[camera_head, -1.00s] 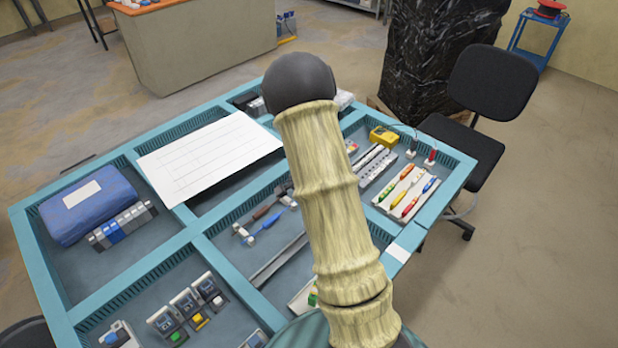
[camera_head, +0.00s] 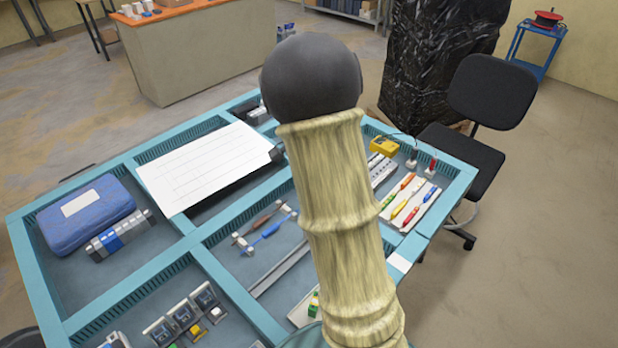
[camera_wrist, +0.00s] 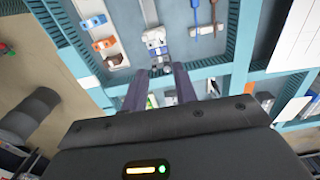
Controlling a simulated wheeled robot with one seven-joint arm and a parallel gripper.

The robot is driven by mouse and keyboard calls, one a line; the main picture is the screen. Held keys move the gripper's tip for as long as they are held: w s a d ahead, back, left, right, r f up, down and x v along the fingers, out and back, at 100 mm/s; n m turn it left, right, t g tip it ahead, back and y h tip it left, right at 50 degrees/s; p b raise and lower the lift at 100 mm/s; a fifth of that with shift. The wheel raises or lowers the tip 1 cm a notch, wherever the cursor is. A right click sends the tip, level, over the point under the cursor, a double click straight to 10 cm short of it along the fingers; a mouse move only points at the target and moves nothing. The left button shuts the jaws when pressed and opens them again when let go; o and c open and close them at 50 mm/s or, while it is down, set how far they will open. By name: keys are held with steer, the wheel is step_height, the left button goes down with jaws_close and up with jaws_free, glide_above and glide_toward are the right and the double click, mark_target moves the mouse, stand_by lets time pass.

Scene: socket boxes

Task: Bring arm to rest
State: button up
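My arm (camera_head: 345,215) rises across the middle of the head view, with a dark rounded joint at its upper end. My gripper is hidden in that view. In the wrist view my gripper (camera_wrist: 160,76) has its two dark fingers apart, with nothing seen held between them. Beyond the fingertips lies a sectioned table (camera_wrist: 245,45). A grey-white device (camera_wrist: 155,42) shows past the fingertips, apart from them as far as I can tell.
The teal-edged table (camera_head: 190,245) holds a blue case (camera_head: 85,215), a white sheet (camera_head: 205,165), coloured screwdrivers (camera_head: 408,200) and a yellow meter (camera_head: 383,146). A black chair (camera_head: 490,95) stands at the right. Open floor (camera_head: 540,230) lies right of the table.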

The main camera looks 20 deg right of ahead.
stand_by(0.3)
steer(key=s+a+n+t, duration=0.2)
steer(key=s+a+n, duration=0.8)
steer(key=s+n, duration=0.3)
steer(key=shift+s+a+n+t, duration=0.2)
steer(key=shift+s+n+t, duration=0.15)
steer(key=shift+s, duration=0.85)
steer(key=shift+r, duration=0.1)
